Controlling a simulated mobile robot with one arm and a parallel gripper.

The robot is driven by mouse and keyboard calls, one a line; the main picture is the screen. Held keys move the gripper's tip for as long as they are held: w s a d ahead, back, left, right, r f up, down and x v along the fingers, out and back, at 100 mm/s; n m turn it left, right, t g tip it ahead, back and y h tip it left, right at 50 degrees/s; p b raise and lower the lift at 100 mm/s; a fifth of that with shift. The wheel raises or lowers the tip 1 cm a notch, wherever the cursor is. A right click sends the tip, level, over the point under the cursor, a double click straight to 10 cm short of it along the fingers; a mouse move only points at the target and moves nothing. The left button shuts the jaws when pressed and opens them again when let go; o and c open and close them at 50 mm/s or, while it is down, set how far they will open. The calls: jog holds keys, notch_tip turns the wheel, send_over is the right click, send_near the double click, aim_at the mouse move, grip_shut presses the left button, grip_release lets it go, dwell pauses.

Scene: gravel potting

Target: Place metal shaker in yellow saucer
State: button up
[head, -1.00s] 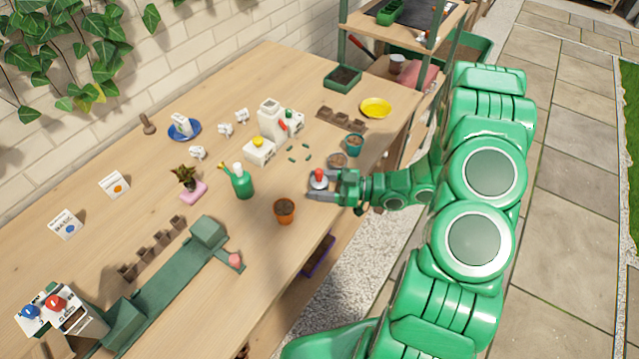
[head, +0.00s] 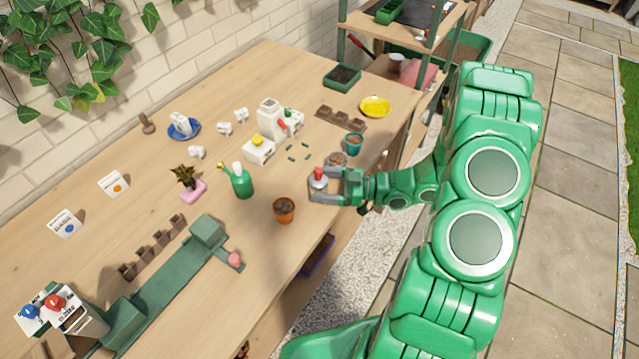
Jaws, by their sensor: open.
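The metal shaker (head: 318,182), a small silver body with a red top, stands upright on the wooden table near its right edge. My gripper (head: 323,185) is open at the shaker, with one finger on its far side and one on its near side. I cannot tell whether either finger touches it. The yellow saucer (head: 375,106) lies farther back on the table, near the far right edge, and looks empty.
A soil-filled pot (head: 337,160) and a teal pot (head: 354,144) stand just behind my gripper. A brown seed tray (head: 341,118) lies beside the saucer.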

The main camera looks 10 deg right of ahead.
jog(key=shift+v, duration=3.3)
jog(key=shift+r, duration=0.1)
